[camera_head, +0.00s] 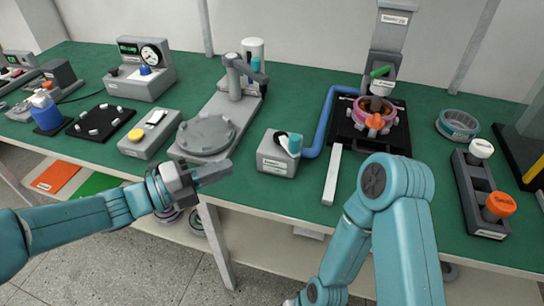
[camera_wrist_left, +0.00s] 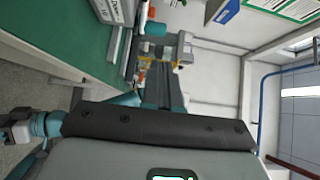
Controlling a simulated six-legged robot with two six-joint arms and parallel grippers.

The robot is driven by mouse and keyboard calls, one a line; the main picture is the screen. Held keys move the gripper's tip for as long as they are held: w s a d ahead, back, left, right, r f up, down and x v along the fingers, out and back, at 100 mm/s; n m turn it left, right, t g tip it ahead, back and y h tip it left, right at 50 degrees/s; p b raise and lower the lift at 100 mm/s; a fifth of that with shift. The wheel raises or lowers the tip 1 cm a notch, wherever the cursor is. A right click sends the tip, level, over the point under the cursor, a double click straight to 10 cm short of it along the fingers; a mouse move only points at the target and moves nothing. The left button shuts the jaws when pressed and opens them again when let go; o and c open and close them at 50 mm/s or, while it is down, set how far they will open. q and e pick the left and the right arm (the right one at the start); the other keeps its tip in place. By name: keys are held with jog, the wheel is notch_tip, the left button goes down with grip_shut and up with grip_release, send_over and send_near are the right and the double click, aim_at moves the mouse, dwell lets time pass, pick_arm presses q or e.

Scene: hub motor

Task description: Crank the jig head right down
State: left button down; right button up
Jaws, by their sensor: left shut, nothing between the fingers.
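The jig (camera_head: 390,38) stands at the back right of the bench as a grey column. Its pale head (camera_head: 384,86) has a green handle (camera_head: 380,71). The head is over a pink-red ring part (camera_head: 361,109) with an orange piece (camera_head: 375,122), on a black base (camera_head: 345,133). The head's exact height above the part is hard to tell. My left gripper (camera_head: 228,172) is shut and empty at the bench's front edge, left of the jig and apart from it. My right arm rises in front of the jig; I cannot identify its fingers.
A grey box with a teal switch (camera_head: 266,160) and a blue tube (camera_head: 322,125) stand left of the jig. A round-plate stand (camera_head: 206,134) is beyond my left gripper. A grey bar (camera_head: 332,175) lies in front. A knob holder (camera_head: 478,190) stands right.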

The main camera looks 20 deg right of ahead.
aim_at(290, 144)
pick_arm(q)
jog(key=x, duration=1.4)
jog(key=shift+a+f+p, duration=0.1)
jog(key=shift+f+p, duration=0.1)
jog(key=shift+p, duration=0.2)
